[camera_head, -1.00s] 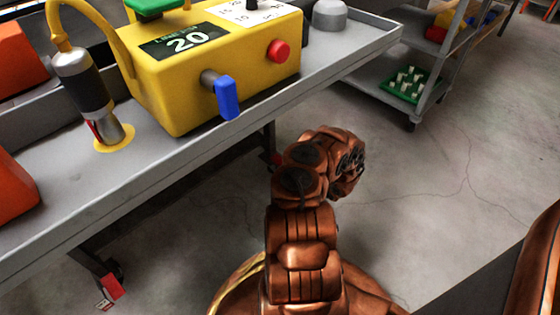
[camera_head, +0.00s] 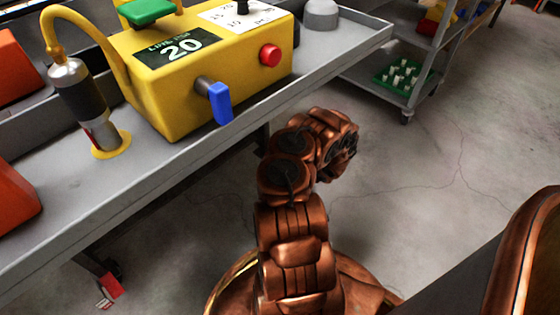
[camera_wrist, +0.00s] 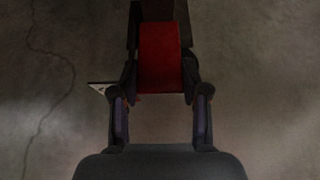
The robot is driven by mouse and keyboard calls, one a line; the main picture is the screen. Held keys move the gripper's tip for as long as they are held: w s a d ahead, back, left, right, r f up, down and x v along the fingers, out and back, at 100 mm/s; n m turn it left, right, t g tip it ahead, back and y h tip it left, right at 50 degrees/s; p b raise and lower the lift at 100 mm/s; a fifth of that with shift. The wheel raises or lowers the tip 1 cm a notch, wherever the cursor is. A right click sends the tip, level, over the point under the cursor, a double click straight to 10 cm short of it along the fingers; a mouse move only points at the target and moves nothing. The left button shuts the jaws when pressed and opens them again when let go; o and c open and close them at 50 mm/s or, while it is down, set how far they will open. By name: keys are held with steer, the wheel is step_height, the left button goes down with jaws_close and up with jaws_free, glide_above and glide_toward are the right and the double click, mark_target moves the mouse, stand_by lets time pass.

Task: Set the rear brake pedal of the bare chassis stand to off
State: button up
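In the wrist view a red pedal-like block (camera_wrist: 160,62) hangs on a dark part, with a small white plate (camera_wrist: 98,87) beside it. I cannot tell for sure that it is the rear brake pedal, or its setting. Contact with the block cannot be told. In the head view my arm reaches down beside a grey bench and my fingers are hidden. A red pedal (camera_head: 109,284) with a white mark shows at the bench's lower left leg. No bare chassis is recognisable.
The grey bench (camera_head: 140,190) carries a yellow box (camera_head: 205,75) with a blue lever (camera_head: 220,103) and red button (camera_head: 269,55). A grey shelf cart (camera_head: 398,101) holding a green tray stands at upper right. The concrete floor between them is clear.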

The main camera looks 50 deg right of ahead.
steer(key=o, duration=0.5)
steer(key=shift+s, duration=0.1)
steer(key=shift+s+r, duration=0.1)
steer(key=shift+s, duration=0.1)
steer(key=v, duration=1.1)
steer(key=shift+s+a+r, duration=0.1)
steer(key=shift+s+r, duration=0.05)
